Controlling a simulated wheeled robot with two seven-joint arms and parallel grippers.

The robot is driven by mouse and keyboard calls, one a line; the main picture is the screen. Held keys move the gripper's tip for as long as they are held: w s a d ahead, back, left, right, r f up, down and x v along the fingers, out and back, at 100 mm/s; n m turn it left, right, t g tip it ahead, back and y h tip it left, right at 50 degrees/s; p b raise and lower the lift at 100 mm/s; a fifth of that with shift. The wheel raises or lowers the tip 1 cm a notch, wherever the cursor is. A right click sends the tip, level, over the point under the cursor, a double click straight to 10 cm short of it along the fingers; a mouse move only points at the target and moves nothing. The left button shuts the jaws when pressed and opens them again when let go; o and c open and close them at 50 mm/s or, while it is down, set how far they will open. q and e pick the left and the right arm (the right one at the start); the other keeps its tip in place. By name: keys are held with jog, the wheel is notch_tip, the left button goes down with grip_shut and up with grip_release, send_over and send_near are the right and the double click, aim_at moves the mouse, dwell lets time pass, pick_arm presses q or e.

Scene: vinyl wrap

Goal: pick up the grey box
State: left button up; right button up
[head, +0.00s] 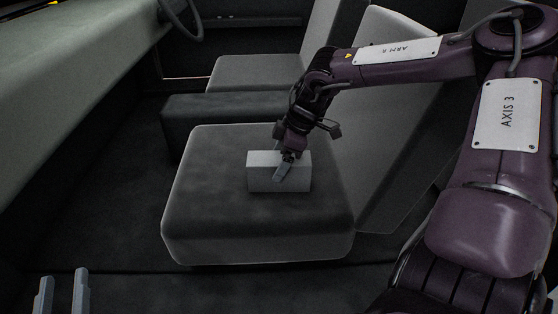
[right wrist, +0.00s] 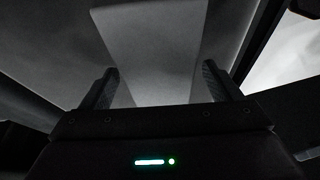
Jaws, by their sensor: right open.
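The grey box (head: 260,174) sits on the front seat cushion in the head view. My right gripper (head: 283,172) reaches down at the box, its finger overlapping the box's front face. In the right wrist view, my right gripper (right wrist: 161,72) is open, with its two fingers wide apart. A pale grey surface (right wrist: 150,45), apparently the box, shows between and beyond them. Whether either finger touches it I cannot tell. My left gripper (head: 64,272) shows as two separated grey fingertips at the lower left of the head view, open and empty, far from the box.
The box rests on the near seat cushion (head: 205,215), which is bare around it. A dark centre block (head: 215,113) and another seat (head: 255,72) lie behind. The dashboard (head: 75,65) and steering wheel (head: 185,22) are at upper left. A seat backrest (head: 390,150) stands to the right.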

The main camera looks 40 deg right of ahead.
jog(key=shift+b+x, duration=0.4)
jog(key=shift+x, duration=0.85)
jog(key=shift+f, duration=0.15)
jog(key=c, duration=1.5)
pick_arm(q)
notch_tip(320, 180, up, 7)
jog(key=s+a+t+h, duration=0.1)
jog(key=t, duration=0.3)
jog(key=shift+s+r+h, duration=0.2)
jog(key=shift+h, duration=0.1)
